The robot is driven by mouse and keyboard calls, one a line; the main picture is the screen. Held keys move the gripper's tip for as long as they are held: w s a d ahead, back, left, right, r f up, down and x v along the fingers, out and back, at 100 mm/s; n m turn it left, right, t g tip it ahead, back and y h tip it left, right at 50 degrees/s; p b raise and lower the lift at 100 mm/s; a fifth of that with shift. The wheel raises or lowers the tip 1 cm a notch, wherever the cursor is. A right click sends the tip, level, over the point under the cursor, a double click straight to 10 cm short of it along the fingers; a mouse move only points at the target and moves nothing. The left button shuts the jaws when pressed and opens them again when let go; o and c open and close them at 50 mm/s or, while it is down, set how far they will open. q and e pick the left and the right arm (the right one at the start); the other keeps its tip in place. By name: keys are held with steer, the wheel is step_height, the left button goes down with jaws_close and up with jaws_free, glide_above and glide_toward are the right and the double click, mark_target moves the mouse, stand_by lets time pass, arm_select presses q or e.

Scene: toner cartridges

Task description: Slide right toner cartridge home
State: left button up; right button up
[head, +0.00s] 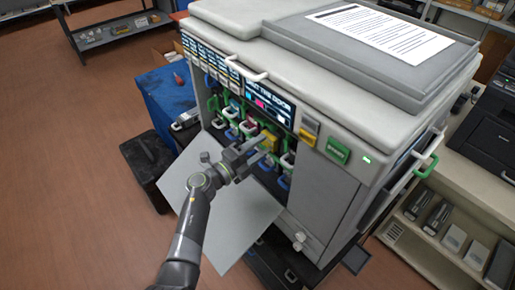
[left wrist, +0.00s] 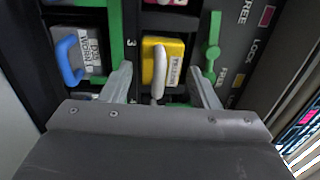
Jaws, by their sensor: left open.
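The printer (head: 345,185) stands with its front door (head: 225,205) folded down. A yellow toner cartridge (head: 269,141) with a white handle sits in the bay at the right end of the row. It also shows in the left wrist view (left wrist: 170,66), with its handle pointing toward my left gripper. My left gripper (head: 257,147) is open in front of it. In the left wrist view, my left gripper's fingers (left wrist: 163,85) stand apart, one on each side of the yellow cartridge, not closed on its handle. How deep the cartridge sits is hard to tell. My right gripper is not in view.
Green levers (left wrist: 212,48) stand beside the bay, by FREE and LOCK marks. A blue-handled waste unit (left wrist: 82,55) lies left of it. The printer's overhanging top (head: 300,75) is above. A blue cabinet (head: 170,100) stands at left; open floor (head: 60,180) lies farther left.

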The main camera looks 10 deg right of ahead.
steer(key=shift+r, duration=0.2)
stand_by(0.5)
arm_select(q)
steer(key=p+v, duration=0.3)
steer(key=v, duration=0.4)
steer(key=shift+p, duration=0.35)
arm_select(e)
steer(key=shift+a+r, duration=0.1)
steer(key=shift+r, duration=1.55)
